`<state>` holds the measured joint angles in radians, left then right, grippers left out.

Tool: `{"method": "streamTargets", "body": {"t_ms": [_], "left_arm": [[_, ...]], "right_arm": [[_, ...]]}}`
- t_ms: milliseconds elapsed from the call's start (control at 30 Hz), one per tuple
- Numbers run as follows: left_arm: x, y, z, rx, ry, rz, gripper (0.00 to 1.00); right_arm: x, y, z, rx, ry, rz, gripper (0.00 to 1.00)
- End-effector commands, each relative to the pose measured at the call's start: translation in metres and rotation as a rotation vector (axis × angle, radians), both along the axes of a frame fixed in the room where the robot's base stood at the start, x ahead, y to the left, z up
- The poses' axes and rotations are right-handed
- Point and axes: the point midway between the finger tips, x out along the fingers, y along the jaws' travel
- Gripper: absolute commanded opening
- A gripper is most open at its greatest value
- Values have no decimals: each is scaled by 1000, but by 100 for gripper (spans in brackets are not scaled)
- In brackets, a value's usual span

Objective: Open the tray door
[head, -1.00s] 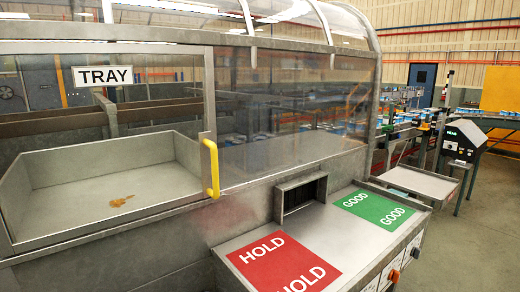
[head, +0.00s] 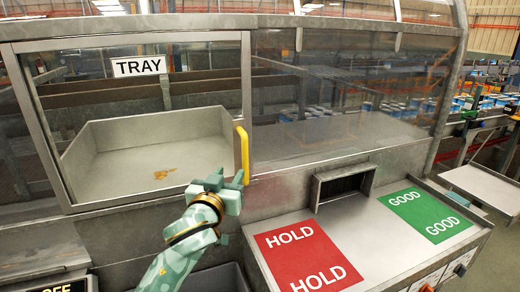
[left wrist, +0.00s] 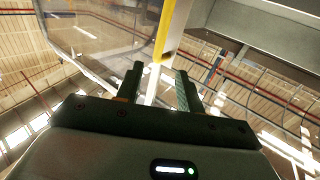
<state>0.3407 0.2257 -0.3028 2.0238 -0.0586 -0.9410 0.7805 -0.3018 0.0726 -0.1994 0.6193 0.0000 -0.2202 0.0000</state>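The tray door (head: 90,45) is a clear panel in a grey metal frame, labelled TRAY, and it looks closed. Its yellow handle (head: 241,152) stands upright at the door's right edge. Behind the panel is a metal tray (head: 140,140) with a brown stain on its floor. My left gripper (head: 238,182) is at the lower end of the handle in the head view. In the left wrist view the fingers (left wrist: 156,90) are apart, with the yellow handle (left wrist: 166,32) just beyond and between their tips. I cannot tell whether they touch it. My right gripper is not in view.
Right of the door is a metal counter (head: 350,232) with a red HOLD mat (head: 306,256) and a green GOOD mat (head: 428,214). A dark slot (head: 343,186) opens in the wall above it. A grey bin (head: 222,278) sits below my left arm.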

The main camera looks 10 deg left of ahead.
Motion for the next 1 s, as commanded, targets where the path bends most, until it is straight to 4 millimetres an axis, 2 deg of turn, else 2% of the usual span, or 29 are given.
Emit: {"method": "streamTargets", "body": {"t_ms": [300, 500, 700, 1000], "left_arm": [[79, 1, 0, 1, 1, 1, 37], [121, 1, 0, 2, 1, 1, 37], [142, 1, -1, 1, 1, 1, 37], [147, 1, -1, 0, 1, -1, 37]], "right_arm": [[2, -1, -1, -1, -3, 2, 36], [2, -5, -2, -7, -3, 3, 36], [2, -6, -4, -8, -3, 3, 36], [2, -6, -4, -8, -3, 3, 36]]}}
